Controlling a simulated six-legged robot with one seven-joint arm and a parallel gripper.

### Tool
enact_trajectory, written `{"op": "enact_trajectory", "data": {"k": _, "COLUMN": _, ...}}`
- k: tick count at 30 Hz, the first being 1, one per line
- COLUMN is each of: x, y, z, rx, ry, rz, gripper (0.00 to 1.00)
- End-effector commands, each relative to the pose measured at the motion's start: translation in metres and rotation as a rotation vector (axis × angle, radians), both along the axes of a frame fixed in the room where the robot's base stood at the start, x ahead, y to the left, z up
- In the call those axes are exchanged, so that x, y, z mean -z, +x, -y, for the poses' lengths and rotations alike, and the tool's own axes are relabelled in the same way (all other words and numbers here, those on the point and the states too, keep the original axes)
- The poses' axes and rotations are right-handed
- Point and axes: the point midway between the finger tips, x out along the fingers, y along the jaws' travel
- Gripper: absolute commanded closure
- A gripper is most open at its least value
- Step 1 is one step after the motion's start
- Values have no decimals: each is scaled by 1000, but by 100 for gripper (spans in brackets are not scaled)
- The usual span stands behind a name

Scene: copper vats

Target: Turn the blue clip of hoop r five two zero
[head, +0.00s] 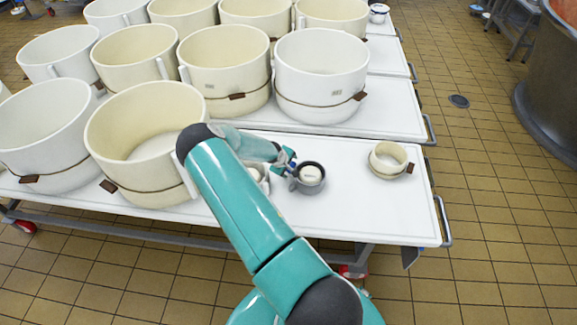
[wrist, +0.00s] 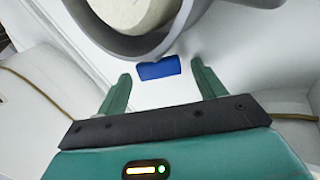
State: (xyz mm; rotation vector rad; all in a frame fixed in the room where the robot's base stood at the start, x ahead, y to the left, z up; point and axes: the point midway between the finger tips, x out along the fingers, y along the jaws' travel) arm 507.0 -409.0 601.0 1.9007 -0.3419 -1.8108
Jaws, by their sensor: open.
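A small dark grey hoop (head: 311,185) with a pale round inside stands on the white table, beside my gripper (head: 285,160). In the wrist view the hoop's grey wall (wrist: 105,42) fills the upper part, around the pale round (wrist: 135,14). The blue clip (wrist: 160,69) shows below the hoop's wall. My gripper (wrist: 161,80) is open, with one green finger on each side of the clip and visible gaps between them. No number can be read on the hoop, so I cannot tell if it is r five two zero.
A small cream hoop (head: 391,160) with a brown tag stands to the right. Large cream hoops, such as one (head: 145,140) at the left, crowd the table (head: 355,215). The table is clear between the two small hoops.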

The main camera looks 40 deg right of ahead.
Motion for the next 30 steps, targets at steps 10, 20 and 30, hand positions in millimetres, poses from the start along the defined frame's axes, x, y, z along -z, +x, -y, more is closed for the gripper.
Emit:
{"op": "enact_trajectory", "data": {"k": 10, "x": -48, "y": -3, "z": -29, "rx": -2, "ry": -1, "rz": 2, "gripper": 31}}
{"op": "enact_trajectory", "data": {"k": 20, "x": -104, "y": -10, "z": -61, "rx": -3, "ry": 0, "rz": 1, "gripper": 31}}
{"op": "enact_trajectory", "data": {"k": 30, "x": -118, "y": -12, "z": -69, "rx": 1, "ry": 0, "rz": 0, "gripper": 31}}
